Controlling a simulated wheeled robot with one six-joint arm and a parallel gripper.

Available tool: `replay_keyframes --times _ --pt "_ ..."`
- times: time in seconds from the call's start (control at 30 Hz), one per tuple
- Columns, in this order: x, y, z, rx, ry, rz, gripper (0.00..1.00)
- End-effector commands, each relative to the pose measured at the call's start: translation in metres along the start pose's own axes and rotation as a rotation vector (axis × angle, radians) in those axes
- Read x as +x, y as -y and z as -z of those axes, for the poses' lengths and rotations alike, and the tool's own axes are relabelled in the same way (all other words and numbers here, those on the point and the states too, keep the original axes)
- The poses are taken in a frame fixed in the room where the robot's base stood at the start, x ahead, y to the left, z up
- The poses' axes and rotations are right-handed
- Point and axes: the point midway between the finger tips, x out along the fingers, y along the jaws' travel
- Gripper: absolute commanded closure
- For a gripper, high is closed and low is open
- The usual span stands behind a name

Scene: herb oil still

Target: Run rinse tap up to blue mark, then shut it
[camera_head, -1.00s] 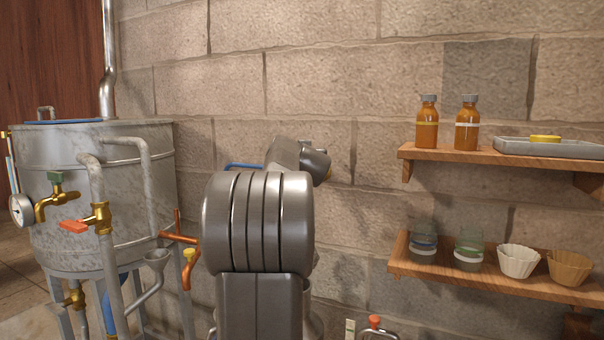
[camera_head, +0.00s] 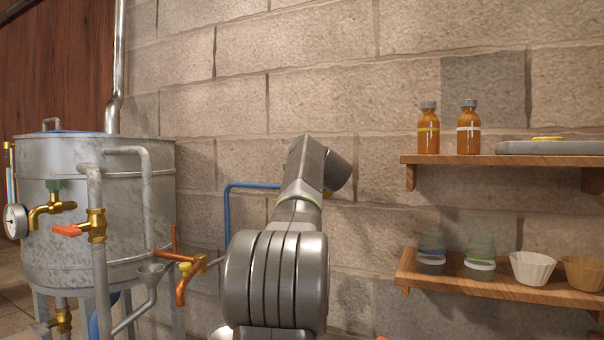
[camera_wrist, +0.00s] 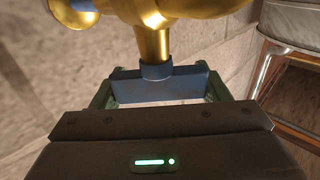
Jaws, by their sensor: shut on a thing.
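In the wrist view a brass tap (camera_wrist: 152,42) fills the upper middle, with a blue handle (camera_wrist: 185,84) below its stem. My gripper (camera_wrist: 160,92) is shut on this blue handle, one finger at each end. In the head view my arm hides the gripper and the tap. A blue pipe (camera_head: 228,205) on the wall runs in behind my arm. I cannot tell which blue mark the task means, and no water shows.
A grey metal still (camera_head: 70,230) stands at left, with a gauge (camera_head: 15,221), a red-handled valve (camera_head: 96,226) and a funnel (camera_head: 151,270). The upper shelf (camera_head: 480,159) holds two amber bottles and a tray. Paper cups stand on the lower shelf (camera_head: 500,287). The stone wall lies behind my arm.

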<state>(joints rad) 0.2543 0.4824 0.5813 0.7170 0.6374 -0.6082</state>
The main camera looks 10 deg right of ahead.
Motion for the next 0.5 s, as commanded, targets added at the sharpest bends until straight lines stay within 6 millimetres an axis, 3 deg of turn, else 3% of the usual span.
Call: replay_keyframes --times 0.5 --pt "0.0002 0.0009 -0.0039 -0.003 0.005 0.046 0.54"
